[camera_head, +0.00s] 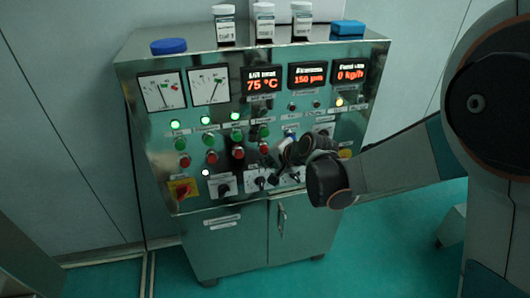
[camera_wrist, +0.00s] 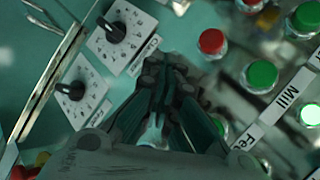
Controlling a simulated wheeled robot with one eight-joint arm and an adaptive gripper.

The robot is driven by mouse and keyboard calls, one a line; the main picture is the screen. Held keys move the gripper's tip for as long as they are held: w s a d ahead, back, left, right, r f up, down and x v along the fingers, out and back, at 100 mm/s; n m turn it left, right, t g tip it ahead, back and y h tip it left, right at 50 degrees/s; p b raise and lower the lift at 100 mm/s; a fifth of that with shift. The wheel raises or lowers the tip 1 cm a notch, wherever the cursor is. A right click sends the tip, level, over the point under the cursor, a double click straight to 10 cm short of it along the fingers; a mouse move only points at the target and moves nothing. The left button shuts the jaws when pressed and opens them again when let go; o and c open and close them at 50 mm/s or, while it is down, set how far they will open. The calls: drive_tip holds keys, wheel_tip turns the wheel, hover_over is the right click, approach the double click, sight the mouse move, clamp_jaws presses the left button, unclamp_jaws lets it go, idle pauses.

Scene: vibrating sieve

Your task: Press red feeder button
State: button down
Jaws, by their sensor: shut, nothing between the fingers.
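The cabinet's button panel shows columns of green over red buttons. The red button in the fourth column (camera_head: 263,147), which appears to be the feeder's, shows in the head view. My gripper (camera_head: 284,152) is just right of it, close to the panel; contact cannot be told. In the wrist view my gripper (camera_wrist: 170,72) is shut and empty, its dark fingers together. A label starting "Fe" (camera_wrist: 243,140) and a green button (camera_wrist: 222,127) show beside the fingers. The fingers seem to hide the red button of that column. The Mill column's red button (camera_wrist: 212,42) is visible nearby.
Rotary dials (camera_wrist: 120,30) lie left of the fingers. A yellow-backed red switch (camera_head: 182,189) is at the panel's lower left. Displays (camera_head: 350,72) read 75 °C, 150 µm and 0 kg/h. Jars (camera_head: 265,22) and blue lids stand on top. Three green lamps (camera_head: 235,116) are lit.

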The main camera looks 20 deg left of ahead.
idle(0.3)
drive_tip(key=shift+s+d, duration=0.45)
drive_tip(key=shift+s, duration=0.25)
drive_tip(key=shift+s+d, duration=0.4)
drive_tip(key=shift+s, duration=0.3)
drive_tip(key=shift+s+d, duration=0.45)
drive_tip(key=shift+s, duration=0.25)
